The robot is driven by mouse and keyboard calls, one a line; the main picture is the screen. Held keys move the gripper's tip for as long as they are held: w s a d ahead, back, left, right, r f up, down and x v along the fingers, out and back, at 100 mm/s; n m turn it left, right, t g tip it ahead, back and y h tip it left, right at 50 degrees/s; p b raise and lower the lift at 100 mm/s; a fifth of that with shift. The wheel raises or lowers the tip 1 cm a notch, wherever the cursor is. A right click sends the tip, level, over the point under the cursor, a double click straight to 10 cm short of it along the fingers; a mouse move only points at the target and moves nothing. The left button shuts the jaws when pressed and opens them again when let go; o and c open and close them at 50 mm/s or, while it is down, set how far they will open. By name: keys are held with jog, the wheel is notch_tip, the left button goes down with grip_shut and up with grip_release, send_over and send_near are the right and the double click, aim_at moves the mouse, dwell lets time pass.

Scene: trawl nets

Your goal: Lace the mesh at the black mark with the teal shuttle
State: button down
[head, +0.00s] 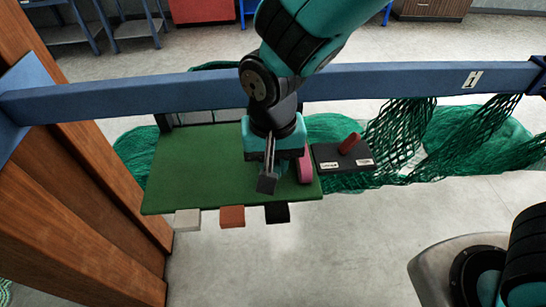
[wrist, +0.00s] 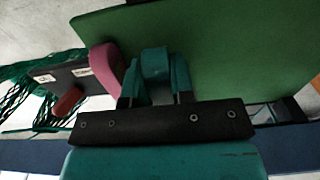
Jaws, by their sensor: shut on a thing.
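My gripper (head: 268,180) points down over the right part of the green board (head: 195,165). In the wrist view, my gripper (wrist: 155,85) is shut on a teal piece, which looks like the teal shuttle (wrist: 155,62). Its lower end is hard to make out, and I cannot tell whether it touches the board. A black mark (head: 277,213) sticks out as a tab from the board's front edge, just in front of my gripper. It does not show clearly in the wrist view.
White (head: 187,220) and orange (head: 232,216) tabs lie left of the black one. A pink piece (head: 305,166) stands close right of my gripper. A dark labelled tray (head: 328,158) holds a red piece (head: 349,143). A blue beam (head: 160,93) crosses behind, with green netting (head: 400,125) hanging.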

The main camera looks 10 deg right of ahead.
jog(key=shift+f+b, duration=1.15)
jog(key=shift+f, duration=0.45)
jog(key=shift+w+r+p, duration=0.25)
jog(key=shift+w+p, duration=0.1)
jog(key=shift+w, duration=0.15)
jog(key=shift+w+d+p, duration=0.1)
jog(key=shift+w+p, duration=0.5)
jog(key=shift+w, duration=2.5)
jog(key=c, duration=0.9)
grip_release()
